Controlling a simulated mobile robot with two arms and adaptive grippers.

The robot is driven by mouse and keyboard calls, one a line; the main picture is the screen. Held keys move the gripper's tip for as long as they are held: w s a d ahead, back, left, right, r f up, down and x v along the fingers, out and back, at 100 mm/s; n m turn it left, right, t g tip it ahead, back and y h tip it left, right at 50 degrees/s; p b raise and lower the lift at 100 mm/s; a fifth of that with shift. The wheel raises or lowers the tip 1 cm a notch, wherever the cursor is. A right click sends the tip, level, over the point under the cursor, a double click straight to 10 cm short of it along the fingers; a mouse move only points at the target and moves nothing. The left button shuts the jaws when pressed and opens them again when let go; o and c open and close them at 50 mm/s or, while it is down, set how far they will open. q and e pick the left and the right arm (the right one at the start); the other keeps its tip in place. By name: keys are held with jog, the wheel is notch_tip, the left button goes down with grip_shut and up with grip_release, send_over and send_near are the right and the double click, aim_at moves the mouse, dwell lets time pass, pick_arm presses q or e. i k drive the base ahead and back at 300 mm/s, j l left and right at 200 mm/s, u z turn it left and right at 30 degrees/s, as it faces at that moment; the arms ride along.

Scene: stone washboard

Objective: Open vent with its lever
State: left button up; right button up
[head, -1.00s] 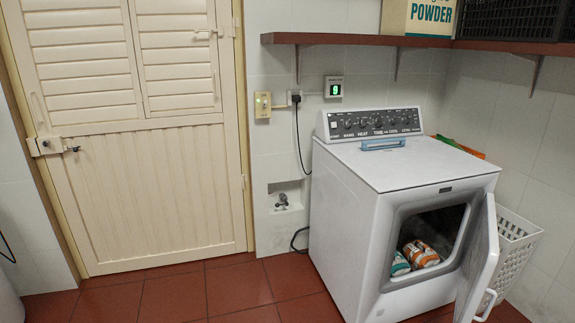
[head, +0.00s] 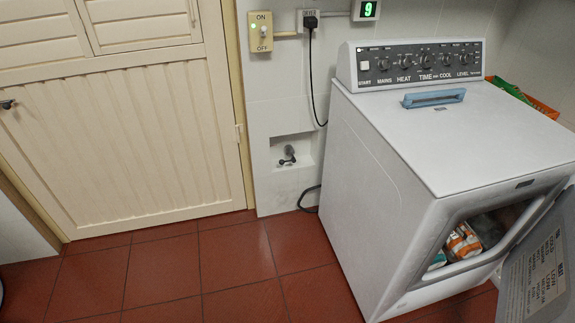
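The lower edge of a cream louvred panel (head: 140,20), which looks like the vent, shows at the top left in the cream door (head: 130,140). A thin upright rod or handle (head: 193,13) sits at its right side, cut off by the top of the picture. The upper slats and any lever there are outside this view. I cannot tell the slats' angle from the part that shows. Neither of my grippers is in view.
A white dryer (head: 440,150) stands on the right, its door (head: 540,265) hanging open, with packets (head: 462,243) inside. A blue handle-like piece (head: 434,98) lies on top. A tap (head: 288,158) sits in a wall recess. Red floor tiles (head: 230,260) before the door are clear.

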aim_at(282, 163)
jog(key=z, duration=0.35)
jog(key=i+j+z, duration=0.8)
jog(key=i+j, duration=0.15)
jog(key=j, duration=0.3)
jog(key=i+j, duration=0.2)
jog(key=j, duration=0.15)
jog(key=i+j, duration=0.15)
jog(key=j, duration=0.15)
jog(key=i+j, duration=0.2)
jog(key=j, duration=0.15)
jog(key=i+j, duration=0.2)
jog(key=j, duration=0.15)
jog(key=i+j+z, duration=0.1)
jog(key=i+j, duration=0.1)
jog(key=j, duration=0.1)
